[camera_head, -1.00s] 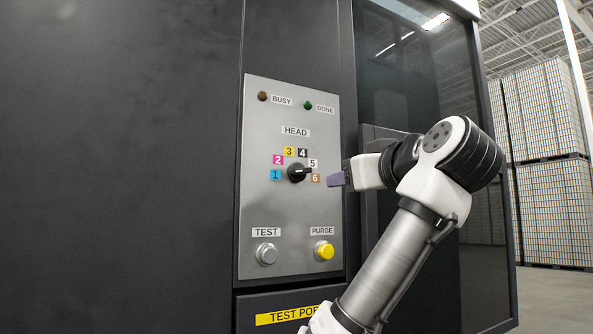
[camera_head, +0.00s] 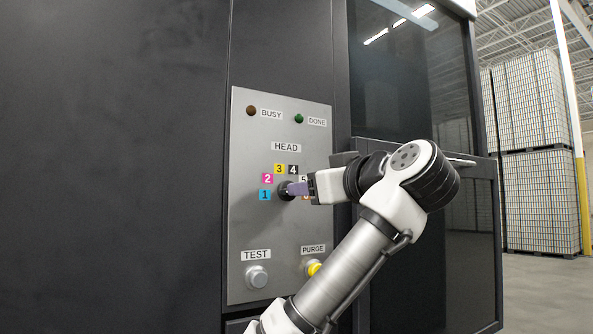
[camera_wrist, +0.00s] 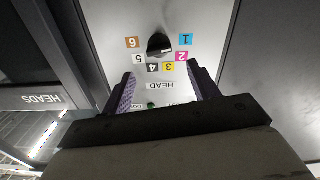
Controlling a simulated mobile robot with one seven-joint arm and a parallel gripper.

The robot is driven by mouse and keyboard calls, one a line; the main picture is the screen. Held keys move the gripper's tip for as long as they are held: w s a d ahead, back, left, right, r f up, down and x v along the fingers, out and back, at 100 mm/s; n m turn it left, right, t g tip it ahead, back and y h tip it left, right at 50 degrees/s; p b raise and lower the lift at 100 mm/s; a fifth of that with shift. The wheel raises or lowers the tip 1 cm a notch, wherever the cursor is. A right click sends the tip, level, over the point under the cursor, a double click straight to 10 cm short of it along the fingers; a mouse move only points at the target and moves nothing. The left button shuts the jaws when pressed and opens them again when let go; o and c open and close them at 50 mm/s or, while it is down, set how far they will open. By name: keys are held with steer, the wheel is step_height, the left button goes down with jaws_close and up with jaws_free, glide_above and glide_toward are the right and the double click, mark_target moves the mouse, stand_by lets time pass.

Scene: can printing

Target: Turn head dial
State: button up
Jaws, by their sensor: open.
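The HEAD dial (camera_head: 285,191) is a black knob on the grey control panel (camera_head: 247,220), with coloured number labels 1 to 6 around it. In the wrist view the panel is upside down and the dial (camera_wrist: 159,43) shows ahead of the fingertips. A pale mark shows on the knob, but I cannot tell surely which number it points at. My gripper (camera_head: 297,189) is at the dial's right side in the head view, covering labels 5 and 6 partly. Its purple-padded fingers (camera_wrist: 162,90) are apart with nothing gripped.
Below the dial are the TEST button (camera_head: 257,277) and the yellow PURGE button (camera_head: 314,267), partly behind my arm. BUSY (camera_head: 251,111) and DONE (camera_head: 299,118) lamps sit above. A dark framed box (camera_head: 468,240) juts out at right. Stacked can pallets (camera_head: 535,150) stand behind.

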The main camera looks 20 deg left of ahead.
mark_target(282, 191)
steer(key=p+x, duration=0.2)
steer(key=x, duration=0.5)
steer(key=shift+f, duration=0.1)
steer(key=c, duration=1)
